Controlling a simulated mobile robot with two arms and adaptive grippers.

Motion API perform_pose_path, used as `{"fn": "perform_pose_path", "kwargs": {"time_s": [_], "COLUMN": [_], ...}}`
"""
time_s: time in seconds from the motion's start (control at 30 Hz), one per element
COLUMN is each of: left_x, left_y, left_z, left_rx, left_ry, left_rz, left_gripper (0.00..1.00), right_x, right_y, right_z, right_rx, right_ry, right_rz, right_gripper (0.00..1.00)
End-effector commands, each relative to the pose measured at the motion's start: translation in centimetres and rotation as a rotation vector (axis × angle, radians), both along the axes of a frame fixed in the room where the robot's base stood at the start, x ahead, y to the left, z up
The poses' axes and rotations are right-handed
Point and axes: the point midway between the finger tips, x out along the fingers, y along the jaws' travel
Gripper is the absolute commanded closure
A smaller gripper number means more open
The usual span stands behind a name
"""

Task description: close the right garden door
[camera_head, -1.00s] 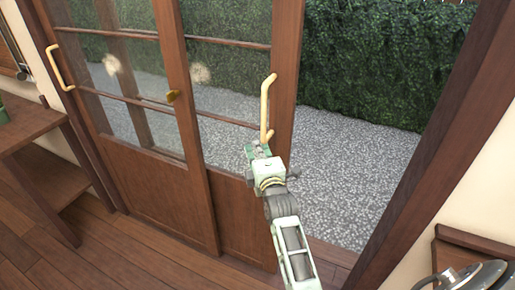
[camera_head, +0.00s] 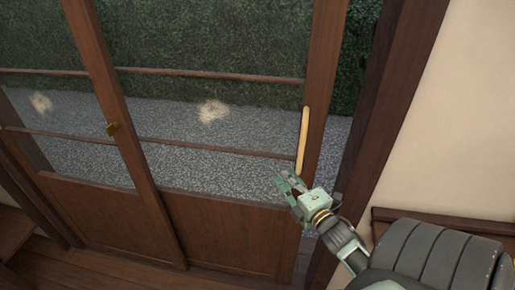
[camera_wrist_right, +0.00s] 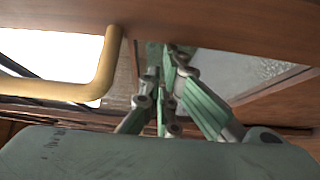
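The right garden door (camera_head: 226,222) is a brown wooden sliding panel with glass above. Its pale handle (camera_head: 303,138) stands upright near the door's right edge. A narrow strip of open gap (camera_head: 340,160) shows between that edge and the dark door post (camera_head: 375,110). My right gripper (camera_head: 285,185) is at the handle's lower end, against or just in front of the door. In the right wrist view, the handle (camera_wrist_right: 104,75) is left of the fingers (camera_wrist_right: 160,60), whose tips are close together with nothing seen between them. My left gripper is not in view.
Gravel and a hedge (camera_head: 200,35) lie outside. A wooden ledge (camera_head: 440,222) stands by the pale wall on the right.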

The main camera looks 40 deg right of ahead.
Motion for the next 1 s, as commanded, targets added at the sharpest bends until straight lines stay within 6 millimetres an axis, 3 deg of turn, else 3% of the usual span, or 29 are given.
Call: {"fn": "perform_pose_path", "kwargs": {"time_s": [0.1,0.4,1.0], "left_x": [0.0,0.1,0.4], "left_y": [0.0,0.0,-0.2], "left_z": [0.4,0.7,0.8], "left_rx": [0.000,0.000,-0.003], "left_ry": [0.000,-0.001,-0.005], "left_rz": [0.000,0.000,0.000], "left_gripper": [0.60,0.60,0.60], "right_x": [-2.6,-6.0,-6.8], "right_y": [-2.4,-5.2,-5.8], "right_z": [0.3,0.2,-0.1], "right_rx": [-0.008,-0.004,-0.001], "right_ry": [0.002,-0.001,0.005], "right_rz": [-0.008,-0.009,-0.016], "right_gripper": [1.00,1.00,1.00]}}
